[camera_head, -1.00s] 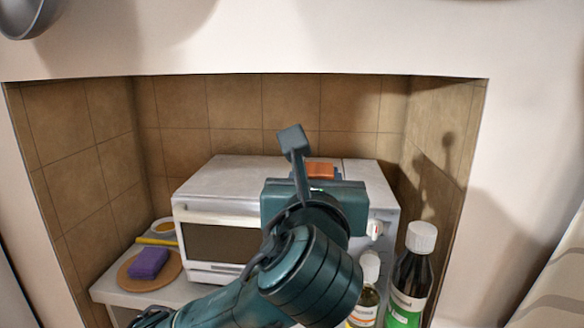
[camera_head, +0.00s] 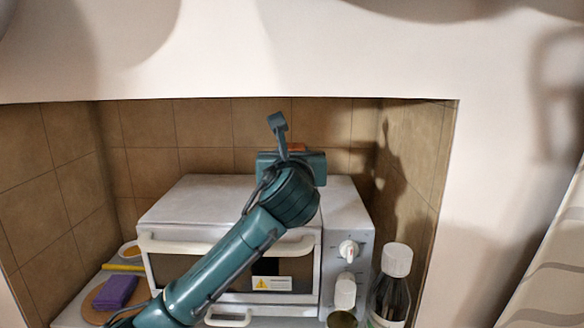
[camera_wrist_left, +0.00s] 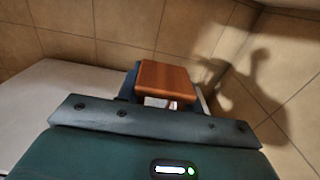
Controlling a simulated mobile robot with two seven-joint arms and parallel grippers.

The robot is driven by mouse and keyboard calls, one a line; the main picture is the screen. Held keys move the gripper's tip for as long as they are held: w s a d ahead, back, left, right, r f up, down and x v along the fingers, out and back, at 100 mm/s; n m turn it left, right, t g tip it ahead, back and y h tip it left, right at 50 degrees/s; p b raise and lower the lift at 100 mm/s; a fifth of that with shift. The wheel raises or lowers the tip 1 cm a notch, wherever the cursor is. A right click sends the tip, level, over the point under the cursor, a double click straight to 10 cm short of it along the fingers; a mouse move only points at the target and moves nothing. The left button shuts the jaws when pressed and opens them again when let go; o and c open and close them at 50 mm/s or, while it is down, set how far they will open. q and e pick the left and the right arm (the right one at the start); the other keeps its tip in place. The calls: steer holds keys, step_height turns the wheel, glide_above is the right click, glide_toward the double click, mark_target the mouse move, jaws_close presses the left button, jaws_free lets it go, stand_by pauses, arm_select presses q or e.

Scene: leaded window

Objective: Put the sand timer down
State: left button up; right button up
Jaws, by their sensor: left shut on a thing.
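In the head view my left arm reaches up from the lower left, and my left gripper (camera_head: 291,160) is over the top of the white microwave-like oven (camera_head: 190,203), near its right part. In the left wrist view the gripper is shut on the sand timer, whose brown wooden end plate (camera_wrist_left: 167,80) faces the camera with a little of a pale, clear part below it. A thin strip of the sand timer's wood (camera_head: 297,147) shows behind the gripper in the head view. The rest of it is hidden, and I cannot tell whether its base touches the oven top. My right gripper is not in view.
The oven stands in a tiled alcove. A bottle with a white cap (camera_head: 397,262) and a smaller white-capped bottle (camera_head: 345,291) stand at its front right. A purple sponge (camera_head: 115,292) lies on a round board at left. The oven top's left part is clear.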

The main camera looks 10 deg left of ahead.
arm_select(q)
steer(key=shift+w+a+f, duration=0.1)
steer(key=shift+w+f, duration=0.2)
steer(key=shift+f, duration=0.6)
steer(key=shift+w+f, duration=0.25)
steer(key=shift+f, duration=0.6)
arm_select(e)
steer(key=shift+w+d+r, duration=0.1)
arm_select(q)
steer(key=o, duration=1)
steer(key=shift+f, duration=0.15)
steer(key=shift+s, duration=0.1)
steer(key=s+d, duration=0.2)
steer(key=s, duration=0.9)
steer(key=shift+s+d+b, duration=0.2)
steer(key=shift+s+b, duration=0.1)
steer(key=shift+b, duration=0.15)
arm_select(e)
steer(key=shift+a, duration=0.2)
